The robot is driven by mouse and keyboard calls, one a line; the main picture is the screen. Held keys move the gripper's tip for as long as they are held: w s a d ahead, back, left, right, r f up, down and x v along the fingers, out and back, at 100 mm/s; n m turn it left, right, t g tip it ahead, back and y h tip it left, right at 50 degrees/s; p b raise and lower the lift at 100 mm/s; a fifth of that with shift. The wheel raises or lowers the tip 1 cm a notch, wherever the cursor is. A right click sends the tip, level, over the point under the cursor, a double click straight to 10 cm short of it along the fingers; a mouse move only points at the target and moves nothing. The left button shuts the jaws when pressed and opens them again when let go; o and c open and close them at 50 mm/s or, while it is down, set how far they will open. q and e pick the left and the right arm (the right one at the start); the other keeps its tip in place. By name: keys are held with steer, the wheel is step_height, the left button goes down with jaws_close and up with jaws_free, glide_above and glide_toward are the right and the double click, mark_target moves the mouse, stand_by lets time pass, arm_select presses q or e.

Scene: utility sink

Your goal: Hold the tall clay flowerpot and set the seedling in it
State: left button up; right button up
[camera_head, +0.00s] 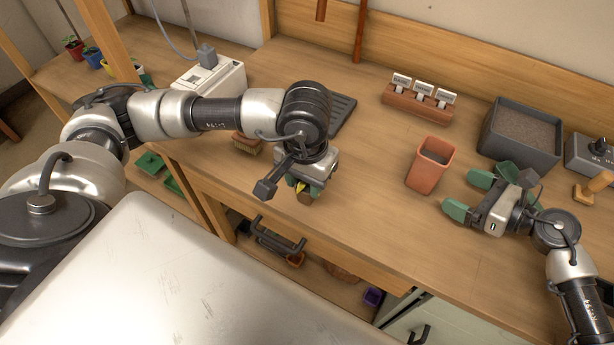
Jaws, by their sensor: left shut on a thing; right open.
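The tall clay flowerpot (427,172) stands upright on the wooden bench, right of the middle, its dark opening facing up. My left gripper (303,188) is over the bench's front edge, left of the flowerpot and apart from it. It is shut on the seedling (306,199), of which only a brown lower part and a bit of yellow-green show; the wrist hides the rest. My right gripper (468,194) is open and empty, just right of the flowerpot, its green fingers pointing towards the pot without touching it.
A grey bin of soil (522,135) stands behind my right gripper. A wooden block with white labels (420,102) is at the back. A dark ridged mat (342,112) and a brush (246,143) lie to the left. The bench between the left gripper and the flowerpot is clear.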

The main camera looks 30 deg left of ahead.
mark_target(430, 176)
arm_select(q)
steer(key=shift+w+f+b, duration=0.15)
steer(key=shift+f+b, duration=0.5)
steer(key=shift+f, duration=0.05)
arm_select(e)
steer(key=x, duration=0.6)
steer(key=shift+w+a+f, duration=0.15)
steer(key=shift+w+f, duration=0.05)
steer(key=shift+f, duration=0.05)
arm_select(q)
steer(key=shift+f+b, duration=0.3)
arm_select(e)
steer(key=shift+x, duration=0.95)
steer(key=shift+s+r, duration=0.1)
steer(key=shift+r, duration=0.05)
steer(key=c, duration=0.7)
